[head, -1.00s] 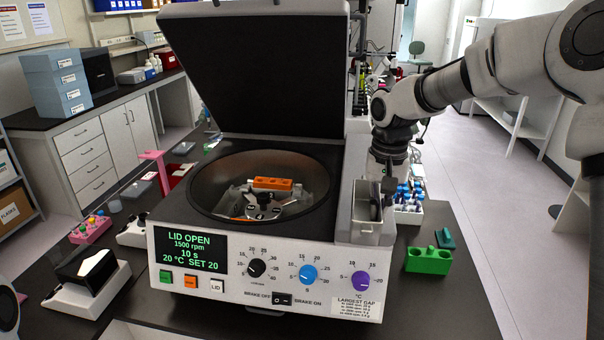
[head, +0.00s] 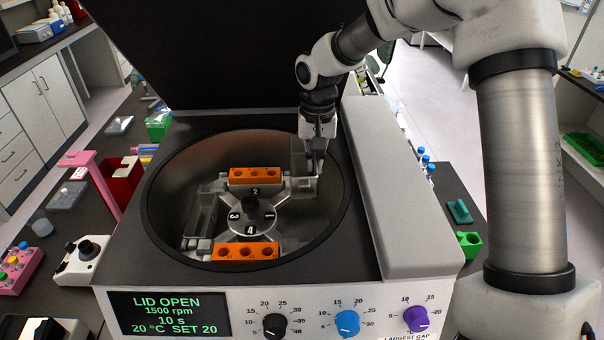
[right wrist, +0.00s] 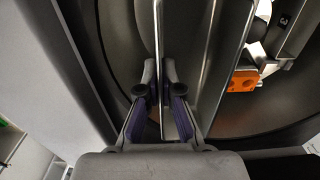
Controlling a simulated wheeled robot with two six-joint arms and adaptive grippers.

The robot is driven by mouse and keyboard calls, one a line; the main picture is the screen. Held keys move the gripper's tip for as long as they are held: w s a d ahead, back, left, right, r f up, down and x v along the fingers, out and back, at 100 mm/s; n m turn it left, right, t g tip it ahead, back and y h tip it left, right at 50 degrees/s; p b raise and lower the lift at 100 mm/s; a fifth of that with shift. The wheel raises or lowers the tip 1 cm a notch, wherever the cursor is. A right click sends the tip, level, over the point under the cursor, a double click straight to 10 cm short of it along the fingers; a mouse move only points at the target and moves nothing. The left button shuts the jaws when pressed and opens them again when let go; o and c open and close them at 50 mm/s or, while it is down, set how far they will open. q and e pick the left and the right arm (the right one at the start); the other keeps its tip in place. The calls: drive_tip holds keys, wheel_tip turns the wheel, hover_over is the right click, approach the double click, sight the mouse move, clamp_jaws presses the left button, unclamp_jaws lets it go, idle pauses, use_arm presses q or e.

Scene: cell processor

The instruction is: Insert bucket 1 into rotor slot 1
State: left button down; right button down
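The lid is open, and the rotor (head: 251,204) sits in the bowl with numbers 1 to 4 on its hub; slot 1 (head: 269,214) faces right. My right gripper (head: 316,148) points down inside the right rim of the bowl. It is shut on the wall of a grey metal bucket (head: 299,160), above and behind the slot 1 side. In the right wrist view the fingers (right wrist: 163,95) pinch a thin metal wall (right wrist: 181,125). Whether the bucket touches the rotor cannot be told. My left gripper is not in view.
Orange tube holders sit at slot 2 (head: 255,176) and slot 4 (head: 245,251). A grey bucket (head: 199,220) hangs at slot 3. The bowl rim (head: 346,205) is close to my right gripper, and the raised lid (head: 205,55) stands behind.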

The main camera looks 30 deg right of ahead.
drive_tip(key=f, duration=0.6)
drive_tip(key=shift+s+b, duration=0.3)
drive_tip(key=shift+b, duration=0.05)
drive_tip(key=shift+w, duration=0.1)
wheel_tip(320, 180, down, 4)
drive_tip(key=shift+f+b, duration=0.1)
drive_tip(key=shift+b, duration=0.7)
